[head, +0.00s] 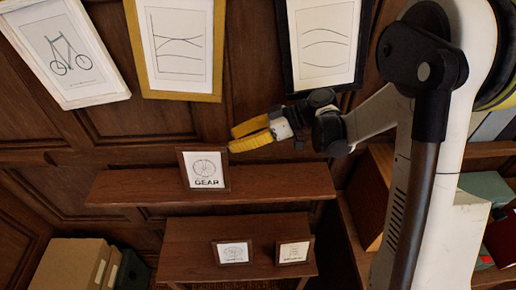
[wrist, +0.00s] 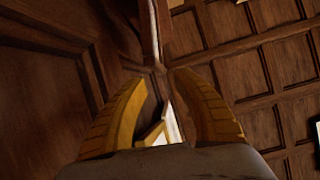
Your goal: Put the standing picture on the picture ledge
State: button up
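A small dark-framed picture (head: 204,169) with a wheel drawing and the word GEAR stands upright on the wooden picture ledge (head: 275,183), left of its middle. My gripper (head: 233,140) is just right of and above the picture's upper right corner, pointing left, with its yellow fingers spread. Nothing shows held between them. Whether a fingertip touches the frame I cannot tell. In the wrist view, the fingers (wrist: 162,72) are apart, with a wedge of a yellow-edged white picture (wrist: 170,125) visible between them.
Two small framed pictures, one left (head: 233,252) and one right (head: 294,252), are on the lower table (head: 195,232). Three larger framed pictures hang above, including a yellow-framed one (head: 182,97). Boxes (head: 68,265) stand at lower left. The ledge's right part is clear.

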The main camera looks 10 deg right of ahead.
jog(key=s+d+r+m+t+h, duration=0.3)
jog(key=s+d+m+h, duration=0.3)
jog(key=s+d+m, duration=0.1)
jog(key=s+d+r+m+t+h, duration=0.2)
jog(key=s+d+r+m+h, duration=0.1)
jog(key=s+d+m+h, duration=0.3)
jog(key=s+d+m, duration=0.2)
jog(key=s+d, duration=0.2)
jog(key=s, duration=0.1)
jog(key=shift+s+d+t+h, duration=0.2)
jog(key=shift+d+t+h, duration=0.1)
jog(key=shift+t+h, duration=0.1)
